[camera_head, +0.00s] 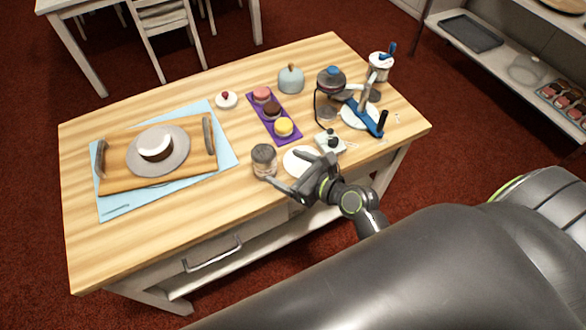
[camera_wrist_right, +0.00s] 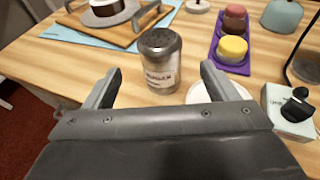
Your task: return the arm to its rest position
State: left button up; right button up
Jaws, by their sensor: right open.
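My right gripper (camera_head: 297,180) is open and empty over the near edge of the wooden table (camera_head: 200,95). In the right wrist view its two fingers (camera_wrist_right: 158,88) stand wide apart. A shaker jar with a dark perforated lid (camera_head: 264,160) stands upright just beyond the gripper. In the right wrist view the shaker jar (camera_wrist_right: 160,62) shows past the fingers, and I cannot see any contact with it. A white round plate (camera_head: 298,160) lies beside the jar, partly hidden by the gripper. My left gripper is not in view.
A wooden tray (camera_head: 190,185) with a plate and a small cake lies on a light blue mat (camera_head: 225,150) at left. A purple tray (camera_head: 291,138) holds cakes. A blue-handled device (camera_head: 370,122), a coffee pot (camera_head: 330,80) and a white box (camera_head: 331,145) stand at right.

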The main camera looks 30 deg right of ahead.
jog(key=shift+s+d+r, duration=0.2)
jog(key=shift+s+d, duration=0.05)
jog(key=shift+s, duration=0.3)
